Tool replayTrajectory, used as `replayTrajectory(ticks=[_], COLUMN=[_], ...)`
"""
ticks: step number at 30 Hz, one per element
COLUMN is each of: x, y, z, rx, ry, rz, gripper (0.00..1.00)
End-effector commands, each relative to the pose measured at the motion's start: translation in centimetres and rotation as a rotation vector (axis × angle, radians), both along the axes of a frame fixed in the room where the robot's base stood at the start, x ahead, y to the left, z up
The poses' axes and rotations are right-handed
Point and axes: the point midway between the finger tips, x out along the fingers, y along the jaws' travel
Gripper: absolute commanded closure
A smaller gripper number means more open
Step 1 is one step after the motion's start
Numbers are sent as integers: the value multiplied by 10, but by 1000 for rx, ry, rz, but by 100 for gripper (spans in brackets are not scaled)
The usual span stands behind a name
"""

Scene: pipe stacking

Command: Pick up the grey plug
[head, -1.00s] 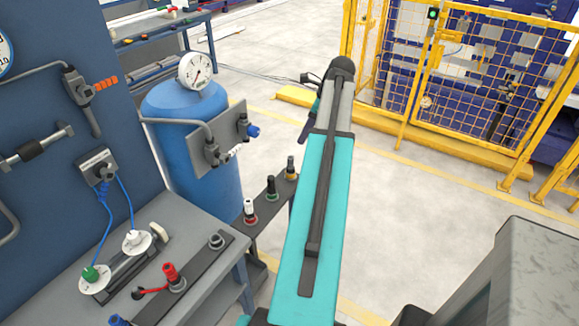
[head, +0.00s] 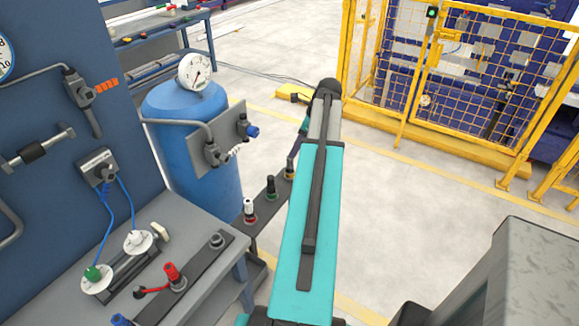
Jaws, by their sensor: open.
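Several plugs stand on a dark narrow shelf (head: 262,212) left of my arm. One has a white top (head: 249,206), one a green ring (head: 271,187). The far one, a dark plug with a yellowish ring (head: 290,173), is partly covered from above. A grey cylindrical fitting (head: 216,240) stands on the bench strip; I cannot tell whether it or the far plug is the grey plug. My gripper (head: 292,160) is at the far end of my teal arm, just above the far plug, and open. My arm hides part of it, and contact is unclear.
A blue tank (head: 190,150) stands behind the shelf. A yellow fence (head: 440,145) is at back right, with open floor before it.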

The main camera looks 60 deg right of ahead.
Motion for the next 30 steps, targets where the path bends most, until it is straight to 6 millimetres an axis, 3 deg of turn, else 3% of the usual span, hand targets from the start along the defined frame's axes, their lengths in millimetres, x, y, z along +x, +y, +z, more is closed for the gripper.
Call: replayTrajectory(ticks=[8, 22, 30], x=[3, 18, 20], y=[1, 5, 6], z=[-5, -43, -48], rx=[1, 1, 0], ry=[0, 0, 0], rz=[2, 2, 2], gripper=[58, 58, 58])
